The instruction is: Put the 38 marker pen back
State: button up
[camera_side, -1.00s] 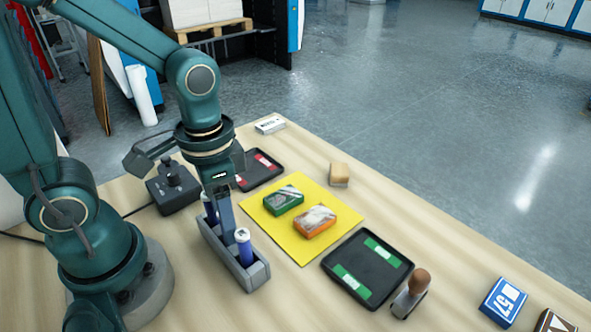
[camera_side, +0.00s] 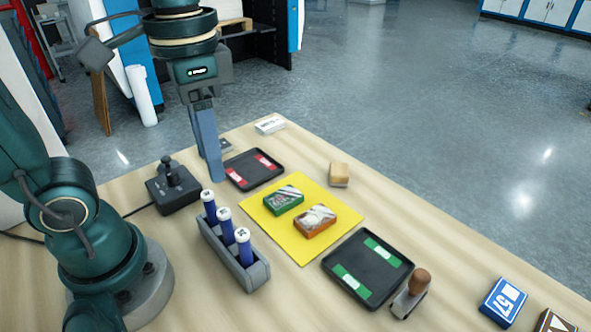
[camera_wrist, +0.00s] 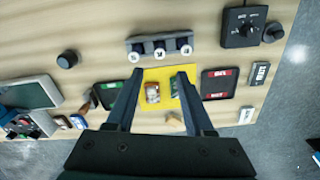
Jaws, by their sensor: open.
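A grey pen rack (camera_side: 231,258) stands on the table near my base. Three blue marker pens with white tops stand upright in it: a rear one (camera_side: 209,206), a middle one (camera_side: 225,226) and a front one (camera_side: 243,247). The marks on their tops are too small to read, so I cannot tell which is 38. The wrist view shows the rack (camera_wrist: 158,39) with all three. My gripper (camera_side: 214,170) is raised beyond the rack, apart from it. In the wrist view, its fingers (camera_wrist: 156,80) are spread with nothing held between them.
A yellow mat (camera_side: 270,222) holds a green box (camera_side: 284,200) and an orange-brown box (camera_side: 315,221). A black tray with red labels (camera_side: 240,177) and one with green labels (camera_side: 385,283) flank it. A wooden-handled stamp (camera_side: 418,283) stands front right.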

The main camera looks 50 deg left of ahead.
jog(key=f+n+t, duration=0.1)
jog(key=f+t, duration=0.1)
jog(key=t, duration=0.1)
jog(key=a+f+n+t, duration=0.1)
jog(key=t, duration=0.1)
jog(key=shift+s+n, duration=0.3)
